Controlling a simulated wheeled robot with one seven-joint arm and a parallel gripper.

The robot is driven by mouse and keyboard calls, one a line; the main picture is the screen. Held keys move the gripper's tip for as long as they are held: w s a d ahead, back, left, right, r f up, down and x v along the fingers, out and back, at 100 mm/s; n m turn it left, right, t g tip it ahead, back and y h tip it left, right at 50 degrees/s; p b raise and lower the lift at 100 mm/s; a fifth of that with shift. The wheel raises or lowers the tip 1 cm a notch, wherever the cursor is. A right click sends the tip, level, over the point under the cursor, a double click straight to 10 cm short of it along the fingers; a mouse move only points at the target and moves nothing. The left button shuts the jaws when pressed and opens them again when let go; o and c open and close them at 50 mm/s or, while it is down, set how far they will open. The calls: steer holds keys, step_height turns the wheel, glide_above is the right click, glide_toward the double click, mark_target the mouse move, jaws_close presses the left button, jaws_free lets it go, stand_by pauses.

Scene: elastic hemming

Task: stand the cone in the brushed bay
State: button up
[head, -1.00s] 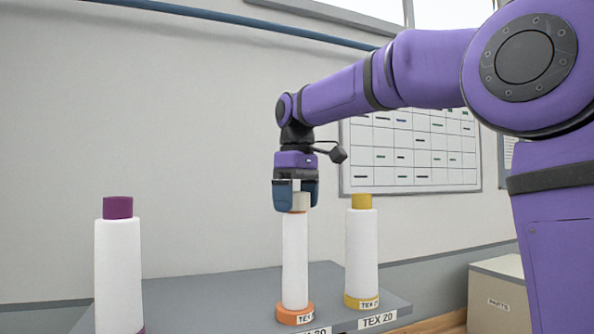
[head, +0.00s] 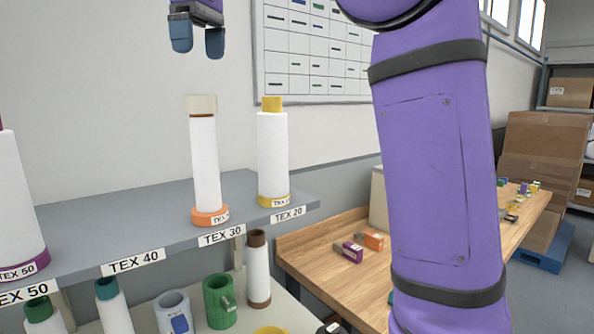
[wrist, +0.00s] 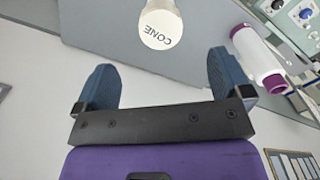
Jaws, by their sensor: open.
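A white cone (head: 205,165) stands upright on the grey shelf at the TEX 30 label in the head view. It has an orange base ring and a cream cap (head: 201,105). The wrist view shows a round cream top marked CONE (wrist: 160,28), beyond the fingertips. My gripper (head: 197,45) is open and empty, above the cone's cap and clear of it. Its two blue fingers also show in the wrist view (wrist: 158,82). I cannot tell which bay is the brushed one.
A yellow-based cone (head: 272,150) stands close right at TEX 20. A purple-based cone (head: 18,205) stands left at TEX 50. The shelf is bare at TEX 40. Below are a green holder (head: 220,300), a grey holder (head: 173,310) and a brown-topped cone (head: 258,270). A wooden bench (head: 320,250) lies right.

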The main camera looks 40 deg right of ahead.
steer(key=s+d+f+m+t, duration=0.2)
steer(key=s+d+f+m, duration=0.1)
steer(key=s+f, duration=1)
steer(key=s+d+f+m+t, duration=0.3)
steer(key=s+f+m, duration=0.1)
steer(key=s+f, duration=0.9)
step_height(320, 180, down, 2)
steer(key=shift+s+d+f, duration=0.1)
steer(key=shift+s+d, duration=0.2)
